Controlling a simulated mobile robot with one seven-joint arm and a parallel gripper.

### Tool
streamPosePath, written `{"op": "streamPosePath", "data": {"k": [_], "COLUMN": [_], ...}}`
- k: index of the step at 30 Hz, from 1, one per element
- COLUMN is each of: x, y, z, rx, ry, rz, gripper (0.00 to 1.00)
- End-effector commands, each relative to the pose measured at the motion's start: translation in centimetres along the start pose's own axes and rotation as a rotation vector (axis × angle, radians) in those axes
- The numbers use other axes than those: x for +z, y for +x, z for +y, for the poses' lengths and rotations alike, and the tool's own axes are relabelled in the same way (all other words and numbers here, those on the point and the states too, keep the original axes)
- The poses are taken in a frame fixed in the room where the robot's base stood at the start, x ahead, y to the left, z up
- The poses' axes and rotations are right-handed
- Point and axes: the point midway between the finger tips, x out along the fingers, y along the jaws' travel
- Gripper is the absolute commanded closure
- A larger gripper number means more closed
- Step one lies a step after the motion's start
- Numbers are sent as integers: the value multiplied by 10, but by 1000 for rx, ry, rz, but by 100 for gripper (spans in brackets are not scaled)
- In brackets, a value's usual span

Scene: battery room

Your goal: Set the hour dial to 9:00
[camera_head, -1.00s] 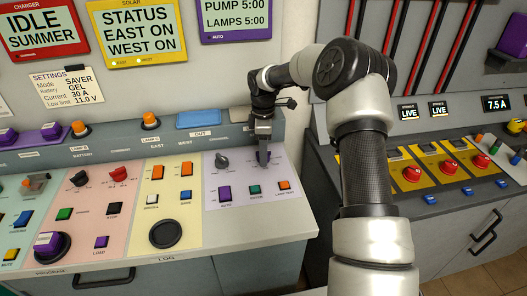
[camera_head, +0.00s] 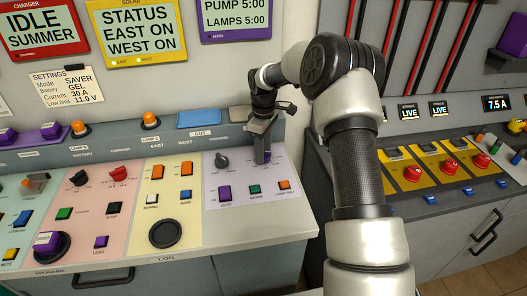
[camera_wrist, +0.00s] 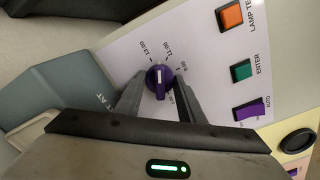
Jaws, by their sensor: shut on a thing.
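The hour dial (camera_wrist: 158,78) is a small purple knob with a white pointer line, on a pale lilac panel section. Its scale has printed hours, with 13:00 and 11:00 readable; the others are small or partly covered. The white line runs roughly up and down in the wrist view, toward the side of 13:00 and 11:00; its exact mark is unclear. My gripper (camera_wrist: 158,92) has one finger on each side of the dial and is shut on it. In the head view my gripper (camera_head: 264,152) reaches down onto the dial, mostly hiding it.
Purple AUTO (camera_head: 225,193), green ENTER (camera_head: 255,189) and orange lamp-test (camera_head: 284,185) buttons lie in front. The purple-framed display (camera_head: 236,14) reads PUMP 5:00 and LAMPS 5:00.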

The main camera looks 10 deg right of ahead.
Motion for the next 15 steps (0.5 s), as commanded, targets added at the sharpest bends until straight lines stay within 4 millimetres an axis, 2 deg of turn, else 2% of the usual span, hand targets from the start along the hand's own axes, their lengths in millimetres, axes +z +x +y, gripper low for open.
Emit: {"op": "streamPosePath", "data": {"k": [15], "x": [0], "y": [0], "z": [0], "rx": [2], "ry": [492], "rz": [-1], "gripper": [87]}}
